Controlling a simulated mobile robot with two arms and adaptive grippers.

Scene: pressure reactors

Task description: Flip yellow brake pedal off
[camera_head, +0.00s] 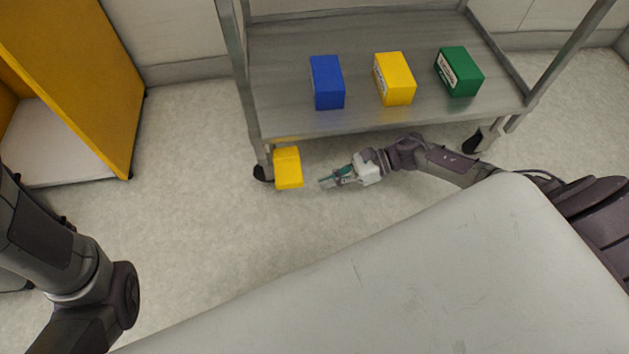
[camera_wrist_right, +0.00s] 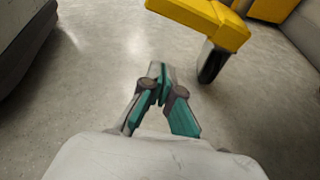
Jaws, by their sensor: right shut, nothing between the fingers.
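The yellow brake pedal (camera_head: 288,168) sits low at the left front wheel of a metal cart. It also shows at the upper right of the right wrist view (camera_wrist_right: 207,20), above the dark wheel. My right gripper (camera_head: 325,182) is to the right of the pedal in the head view, low near the floor, with a gap between them. Its fingers (camera_wrist_right: 163,88) are shut with nothing between them, and they do not touch the pedal. My left arm comes in at the left edge, but its gripper is out of view.
The cart's shelf (camera_head: 285,50) holds a blue box (camera_head: 327,83), a yellow box (camera_head: 395,79) and a green box (camera_head: 459,72). A dark caster (camera_head: 263,173) stands by the pedal. A yellow cabinet (camera_head: 75,65) is at the left. The floor (camera_head: 200,200) between is clear.

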